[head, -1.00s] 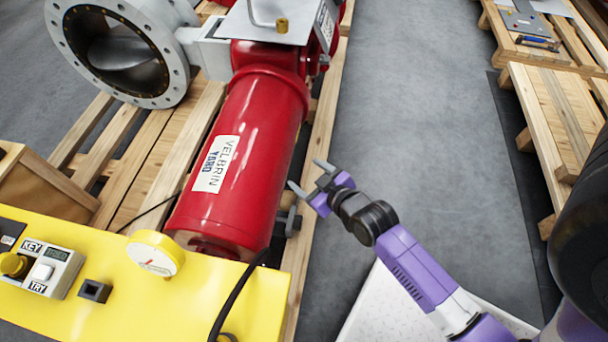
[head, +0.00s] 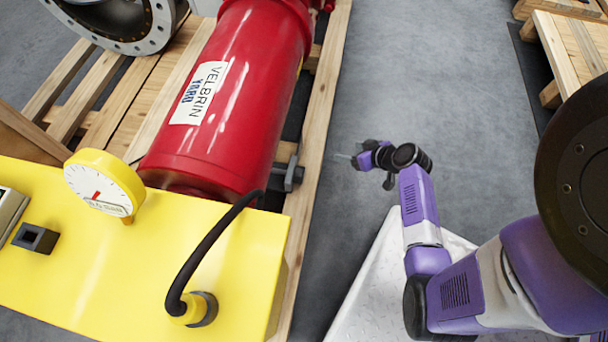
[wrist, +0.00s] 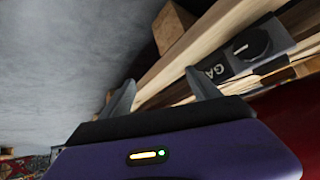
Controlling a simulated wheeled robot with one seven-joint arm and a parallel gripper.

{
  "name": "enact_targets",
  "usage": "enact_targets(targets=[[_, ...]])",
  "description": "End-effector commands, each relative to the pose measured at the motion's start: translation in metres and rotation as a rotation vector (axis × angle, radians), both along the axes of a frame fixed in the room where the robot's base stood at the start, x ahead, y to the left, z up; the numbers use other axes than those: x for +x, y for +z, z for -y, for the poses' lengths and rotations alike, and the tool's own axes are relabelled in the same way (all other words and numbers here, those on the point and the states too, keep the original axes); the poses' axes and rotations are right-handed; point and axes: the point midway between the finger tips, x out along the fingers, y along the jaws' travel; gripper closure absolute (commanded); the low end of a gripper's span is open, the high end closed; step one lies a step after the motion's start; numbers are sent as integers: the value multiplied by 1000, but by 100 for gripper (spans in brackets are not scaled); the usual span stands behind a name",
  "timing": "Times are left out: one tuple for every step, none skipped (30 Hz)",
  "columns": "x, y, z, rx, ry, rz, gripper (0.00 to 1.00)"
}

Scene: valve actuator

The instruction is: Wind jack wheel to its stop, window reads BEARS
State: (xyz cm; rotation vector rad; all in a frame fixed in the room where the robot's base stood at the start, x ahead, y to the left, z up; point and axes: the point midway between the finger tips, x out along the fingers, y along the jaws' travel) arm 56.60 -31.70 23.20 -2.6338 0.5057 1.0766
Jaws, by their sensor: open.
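My gripper (head: 345,157) is open and empty, above the grey floor just right of the pallet. Its two fingers also show in the wrist view (wrist: 162,92), apart, with nothing between them. A small dark grey fitting (head: 290,173) sticks out by the lower end of the red cylinder (head: 235,95), left of my gripper. In the wrist view a grey block with a black round knob (wrist: 250,42) and the partly cut-off letters "GA" lies beyond the fingers, by the pallet timber. I cannot make out a jack wheel or a window reading BEARS.
A yellow console (head: 120,275) with a dial gauge (head: 104,183) and a black cable (head: 215,245) fills the lower left. The wooden pallet (head: 315,150) edges the clear grey floor (head: 430,80). Another pallet (head: 572,45) stands upper right.

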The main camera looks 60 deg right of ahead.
Motion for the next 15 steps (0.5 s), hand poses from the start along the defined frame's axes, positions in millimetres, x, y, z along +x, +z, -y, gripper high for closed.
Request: enact_targets(targets=[[-2, -26, -3, 35, 59, 30, 29], [-1, -32, -9, 49, 107, 52, 29], [1, -36, -17, 59, 174, 89, 29], [3, -37, -25, 62, 227, 120, 29], [6, -36, -32, 61, 281, 153, 29], [9, -32, -43, 52, 352, 199, 29], [12, -28, -52, 43, 406, 234, 29], [14, -24, -61, 31, 458, 267, 29], [17, -17, -74, 12, 522, 308, 29], [18, -14, -82, -3, 564, 334, 29], [19, -11, -88, -20, 600, 358, 29], [19, -7, -95, -45, 643, 382, 29], [19, -4, -98, -62, 669, 397, 29], [19, -2, -101, -80, 692, 406, 29], [19, -1, -103, -98, 715, 412, 29]])
